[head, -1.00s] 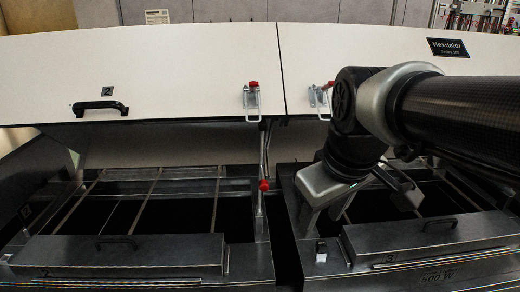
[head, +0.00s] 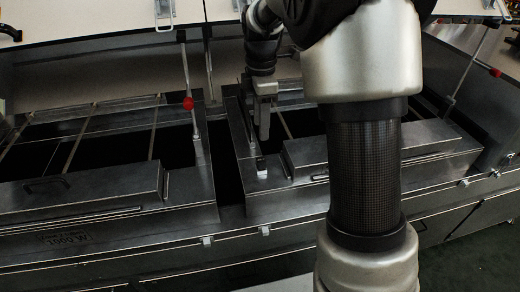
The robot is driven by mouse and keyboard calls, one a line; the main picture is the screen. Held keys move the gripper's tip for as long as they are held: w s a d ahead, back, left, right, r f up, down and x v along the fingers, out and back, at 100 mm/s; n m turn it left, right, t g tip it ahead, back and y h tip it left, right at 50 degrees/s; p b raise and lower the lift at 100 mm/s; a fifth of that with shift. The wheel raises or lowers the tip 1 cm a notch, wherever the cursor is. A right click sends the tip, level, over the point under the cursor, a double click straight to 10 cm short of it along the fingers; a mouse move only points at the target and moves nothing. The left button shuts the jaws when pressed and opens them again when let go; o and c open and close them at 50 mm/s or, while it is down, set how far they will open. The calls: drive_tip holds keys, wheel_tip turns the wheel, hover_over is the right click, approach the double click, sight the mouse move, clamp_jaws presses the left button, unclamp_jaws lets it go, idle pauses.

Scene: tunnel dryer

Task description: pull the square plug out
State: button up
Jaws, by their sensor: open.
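The square plug (head: 261,165) is a small dark block with a pale lower part. It sits at the near left corner of the right metal dryer section. My gripper (head: 260,130) points down just above and behind it in the picture, with its fingers apart and nothing seen between them. A gap shows between the fingertips and the plug, though the exact depth is hard to judge. My arm hides part of the right section.
A metal box cover with a handle (head: 305,155) lies right of the plug. A raised lid's strut with a red knob (head: 188,103) stands to the left. The left section (head: 185,190) is across a dark gap. Open dark bays lie behind.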

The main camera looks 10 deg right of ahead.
sight(261, 160)
wheel_tip(261, 160, down, 12)
drive_tip(key=shift+f, duration=0.2)
drive_tip(key=shift+c, duration=0.2)
clamp_jaws()
idle(0.3)
